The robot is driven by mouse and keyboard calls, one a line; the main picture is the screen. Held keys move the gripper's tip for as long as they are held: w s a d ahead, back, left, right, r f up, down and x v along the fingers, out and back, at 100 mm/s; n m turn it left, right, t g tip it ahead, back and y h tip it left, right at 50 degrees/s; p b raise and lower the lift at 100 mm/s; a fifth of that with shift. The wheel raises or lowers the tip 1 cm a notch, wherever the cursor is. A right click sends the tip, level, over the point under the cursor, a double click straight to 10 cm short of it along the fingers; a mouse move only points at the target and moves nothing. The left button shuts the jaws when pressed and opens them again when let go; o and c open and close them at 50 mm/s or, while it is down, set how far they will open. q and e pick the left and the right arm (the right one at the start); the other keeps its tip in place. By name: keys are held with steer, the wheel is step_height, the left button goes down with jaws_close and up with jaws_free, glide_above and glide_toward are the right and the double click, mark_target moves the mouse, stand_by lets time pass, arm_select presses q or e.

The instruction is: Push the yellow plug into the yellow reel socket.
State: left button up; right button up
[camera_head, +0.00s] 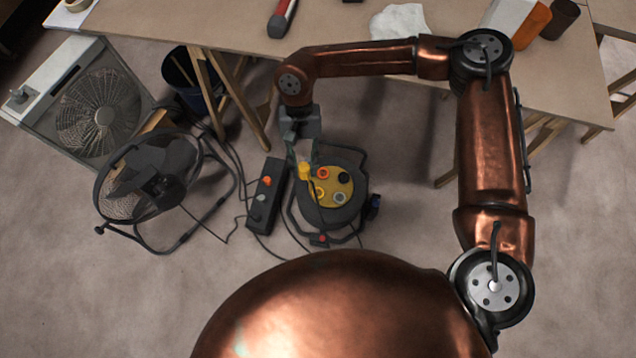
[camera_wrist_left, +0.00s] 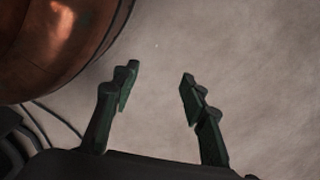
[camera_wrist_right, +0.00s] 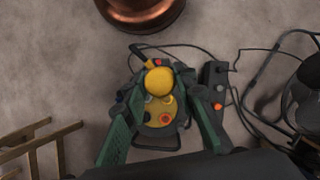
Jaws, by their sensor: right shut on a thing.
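The yellow plug (camera_head: 305,171) is held in my right gripper (camera_head: 303,158), which points down at the left edge of the reel's face. The right wrist view shows the plug (camera_wrist_right: 158,82) between the two green fingers. The cable reel (camera_head: 352,208) stands on the floor. Its yellow face (camera_head: 331,187) carries orange, black, grey and yellow-ringed sockets. The yellow socket (camera_head: 319,193) also shows in the right wrist view (camera_wrist_right: 168,100), beside the plug and not covered by it. The plug appears apart from it; the height gap is unclear. My left gripper (camera_wrist_left: 158,82) is open and empty.
A black power strip (camera_head: 265,196) with cables lies left of the reel. A floor fan (camera_head: 150,180) and a box fan (camera_head: 95,110) stand further left. A workbench (camera_head: 340,55) on trestles spans the back. The floor right of the reel is clear.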

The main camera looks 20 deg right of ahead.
steer(key=w+a+f+m+t+y, duration=0.3)
steer(key=w+a+f+m, duration=0.4)
steer(key=w+a+m, duration=0.3)
steer(key=w+d+f+m+t, duration=0.1)
steer(key=w+d+f+m, duration=0.1)
steer(key=f+m, duration=0.3)
steer(key=w+d+f+m+t, duration=0.1)
steer(key=w+f+m+t, duration=0.15)
steer(key=f, duration=0.45)
arm_select(q)
steer(key=shift+s+a+f+p, duration=0.2)
steer(key=shift+s+f, duration=0.25)
steer(key=shift+s, duration=0.1)
steer(key=shift+s+a+f+p, duration=0.15)
steer(key=shift+s+f, duration=0.25)
steer(key=shift+s, duration=0.1)
arm_select(e)
steer(key=s+d+f+m+t, duration=0.1)
steer(key=s+d+f+m, duration=0.2)
steer(key=d+f, duration=0.4)
steer(key=s+d+f+m+h, duration=0.1)
steer(key=s+d+f+m, duration=0.2)
steer(key=f, duration=0.9)
steer(key=d+m, duration=0.2)
steer(key=d, duration=0.2)
steer(key=shift+s+f+t+h, duration=0.3)
steer(key=shift+s+f+t, duration=0.05)
steer(key=shift+s, duration=0.05)
